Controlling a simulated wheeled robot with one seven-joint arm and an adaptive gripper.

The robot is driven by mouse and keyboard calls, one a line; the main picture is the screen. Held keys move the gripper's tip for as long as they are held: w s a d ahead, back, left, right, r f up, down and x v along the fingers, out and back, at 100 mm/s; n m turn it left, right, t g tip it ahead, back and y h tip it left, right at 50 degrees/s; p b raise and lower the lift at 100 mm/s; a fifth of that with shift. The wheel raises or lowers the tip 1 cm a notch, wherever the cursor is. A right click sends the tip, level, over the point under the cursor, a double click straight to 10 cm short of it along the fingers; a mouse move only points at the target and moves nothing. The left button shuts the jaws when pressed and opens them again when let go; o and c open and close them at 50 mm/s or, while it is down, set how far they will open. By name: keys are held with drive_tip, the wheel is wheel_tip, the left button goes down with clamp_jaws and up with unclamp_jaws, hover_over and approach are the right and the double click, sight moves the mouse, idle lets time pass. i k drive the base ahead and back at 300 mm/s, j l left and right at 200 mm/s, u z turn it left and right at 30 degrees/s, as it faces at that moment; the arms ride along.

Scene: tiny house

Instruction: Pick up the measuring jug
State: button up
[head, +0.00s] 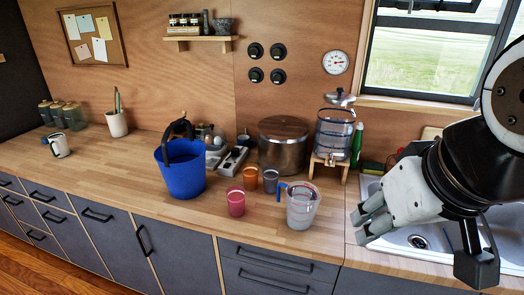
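The measuring jug (302,207) is a clear, upright jug with a blue handle on its left side. It stands on the wooden counter near the front edge, left of the sink. My gripper (361,228) is to the right of the jug, over the sink's left side, with its fingers pointing left towards the jug. A gap shows between the fingers and the jug. The fingers look parted, and nothing shows between them. The jug is in full view.
Red (236,201), orange (250,177) and grey (270,180) cups stand left of and behind the jug. A blue bucket (184,175) stands further left. A large pot (284,148) and a clear dispenser (333,135) on a wooden stand are behind. The sink (420,240) is at right.

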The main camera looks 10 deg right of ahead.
sight(303, 198)
drive_tip(key=l+u, duration=0.2)
drive_tip(key=u, duration=0.2)
drive_tip(key=l+u, duration=0.15)
drive_tip(key=u, duration=0.25)
drive_tip(key=l+u, duration=0.2)
drive_tip(key=u, duration=0.2)
drive_tip(key=k+l+u, duration=0.1)
drive_tip(key=u, duration=0.3)
drive_tip(key=k+l, duration=0.15)
drive_tip(key=l, duration=0.15)
drive_tip(key=k+l, duration=0.1)
drive_tip(key=l, duration=0.15)
